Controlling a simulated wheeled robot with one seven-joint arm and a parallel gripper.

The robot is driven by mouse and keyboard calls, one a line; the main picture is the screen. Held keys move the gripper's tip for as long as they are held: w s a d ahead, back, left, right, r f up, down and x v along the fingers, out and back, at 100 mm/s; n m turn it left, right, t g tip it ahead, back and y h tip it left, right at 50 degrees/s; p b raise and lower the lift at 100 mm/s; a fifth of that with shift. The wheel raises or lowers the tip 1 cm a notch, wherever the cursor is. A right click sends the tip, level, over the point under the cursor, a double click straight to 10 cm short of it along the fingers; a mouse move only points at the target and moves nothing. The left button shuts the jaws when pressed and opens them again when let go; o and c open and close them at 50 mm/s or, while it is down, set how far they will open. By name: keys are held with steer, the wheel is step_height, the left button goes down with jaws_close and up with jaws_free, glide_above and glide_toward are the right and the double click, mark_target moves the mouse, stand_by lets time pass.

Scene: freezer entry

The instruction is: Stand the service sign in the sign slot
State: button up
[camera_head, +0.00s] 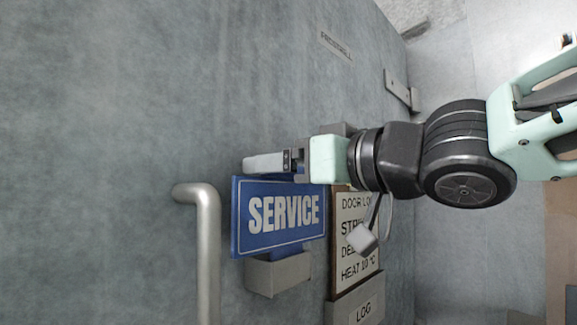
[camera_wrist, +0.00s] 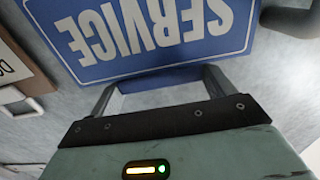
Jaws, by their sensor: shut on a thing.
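The blue service sign (camera_head: 283,216), with white "SERVICE" lettering, is upright in the head view. It also fills the top of the wrist view (camera_wrist: 150,40), where its lettering is upside down. My gripper (camera_head: 270,163) is shut on the sign's upper edge. In the wrist view my gripper's two fingers (camera_wrist: 160,88) reach to the sign's edge. A grey box-like holder (camera_head: 277,274) on the wall, likely the sign slot, is just below the sign. The sign's lower edge overlaps the holder's top; I cannot tell whether it is inside. The slot opening is hidden.
A metal door handle (camera_head: 208,250) stands close left of the sign. A door log board (camera_head: 357,240) and a grey LOG box (camera_head: 356,306) are to the right. A small pale block-like thing (camera_head: 362,238) hangs before the board. The wall above is mostly clear.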

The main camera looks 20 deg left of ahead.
steer(key=shift+f, duration=0.3)
stand_by(0.4)
steer(key=o, duration=0.8)
steer(key=b+v, duration=0.2)
steer(key=v, duration=1)
steer(key=w+d+f+m+t+h+b, duration=0.1)
steer(key=w+d+f+m+h+b, duration=0.15)
steer(key=f, duration=0.65)
steer(key=w+d+f+m+t+h+b, duration=0.15)
steer(key=f+h, duration=0.25)
steer(key=f, duration=0.5)
steer(key=w+d+f+m+h+b, duration=0.1)
steer(key=d+f+m+h+b, duration=0.15)
steer(key=f, duration=0.65)
steer(key=s+d+f+g+h+b, duration=0.1)
steer(key=s+d+f+g+h, duration=0.1)
steer(key=s+f, duration=0.4)
steer(key=s+d+f+g+h+b, duration=0.1)
steer(key=s+d+f+g, duration=0.3)
steer(key=f, duration=0.6)
steer(key=s+d+f+n+g+h+b, duration=0.1)
steer(key=s+d+f+g+h, duration=0.2)
steer(key=s+f, duration=0.4)
steer(key=shift+s+d+f+h+b, duration=0.3)
steer(key=shift+d+f+h+b, duration=0.15)
steer(key=shift+d, duration=0.2)
